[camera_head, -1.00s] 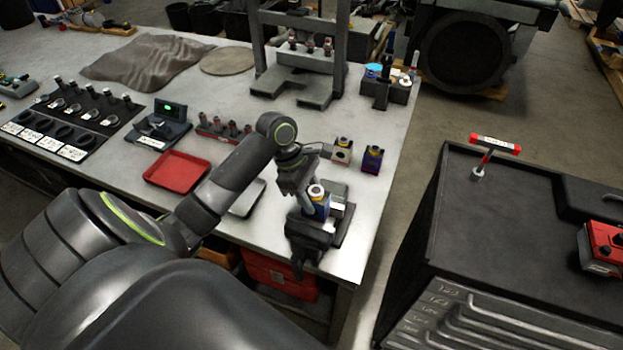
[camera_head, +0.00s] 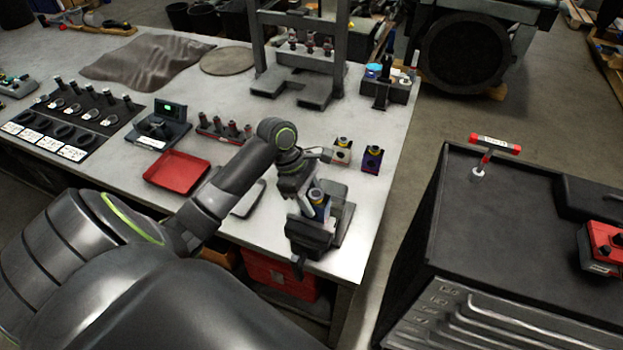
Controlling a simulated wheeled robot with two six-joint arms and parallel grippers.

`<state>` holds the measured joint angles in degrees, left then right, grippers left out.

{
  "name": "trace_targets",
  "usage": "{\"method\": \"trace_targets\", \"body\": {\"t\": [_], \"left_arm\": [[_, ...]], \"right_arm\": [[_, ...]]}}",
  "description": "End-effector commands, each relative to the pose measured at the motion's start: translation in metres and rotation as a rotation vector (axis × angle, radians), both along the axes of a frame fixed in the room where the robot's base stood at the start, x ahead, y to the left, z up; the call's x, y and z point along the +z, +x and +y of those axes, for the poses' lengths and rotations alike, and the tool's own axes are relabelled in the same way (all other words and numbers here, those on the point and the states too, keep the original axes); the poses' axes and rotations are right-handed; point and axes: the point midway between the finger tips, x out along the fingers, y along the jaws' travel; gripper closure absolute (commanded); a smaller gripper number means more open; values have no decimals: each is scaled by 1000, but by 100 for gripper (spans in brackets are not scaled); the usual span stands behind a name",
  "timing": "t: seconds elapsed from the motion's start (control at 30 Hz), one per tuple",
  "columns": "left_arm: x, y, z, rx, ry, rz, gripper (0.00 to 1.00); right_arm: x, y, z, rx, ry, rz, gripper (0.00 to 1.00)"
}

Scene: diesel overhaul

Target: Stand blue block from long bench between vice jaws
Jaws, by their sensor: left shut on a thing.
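The blue block (camera_head: 321,212), with a pale round top and a yellowish ring, is in my left gripper (camera_head: 311,203) at the front right of the long bench (camera_head: 376,205). My left gripper is shut on it. The dark vice (camera_head: 309,236) is right there at the bench edge, and the block is over or between its jaws. The gripper hides part of the block and vice, so I cannot tell whether the block touches the vice bed. My right gripper is not in view.
A red tray (camera_head: 177,172) and a press (camera_head: 302,60) are on the bench. A dark tool cabinet (camera_head: 520,215) stands to the right, across a floor gap.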

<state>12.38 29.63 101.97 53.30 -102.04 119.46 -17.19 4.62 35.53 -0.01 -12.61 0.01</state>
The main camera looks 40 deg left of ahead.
Motion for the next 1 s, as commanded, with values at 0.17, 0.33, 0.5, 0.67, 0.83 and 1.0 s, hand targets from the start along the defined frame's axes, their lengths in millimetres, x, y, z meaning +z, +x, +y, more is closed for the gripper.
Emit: {"method": "trace_targets", "body": {"t": [0.17, 0.33, 0.5, 0.67, 0.83, 1.0], "left_arm": [[-1, 0, 0, -1, -1, -2, 83], [-5, 0, 0, -1, 0, -1, 83], [-6, 1, 0, -1, 0, -2, 83], [-6, 1, 0, -1, 0, -2, 50], [-6, 0, 0, -1, 0, -1, 35], [-7, 0, 1, 1, 1, 2, 31]], "right_arm": [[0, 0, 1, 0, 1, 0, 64], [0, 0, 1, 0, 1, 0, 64], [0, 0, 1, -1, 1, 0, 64], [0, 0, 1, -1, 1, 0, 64], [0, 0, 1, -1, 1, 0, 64], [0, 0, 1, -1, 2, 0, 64]]}}
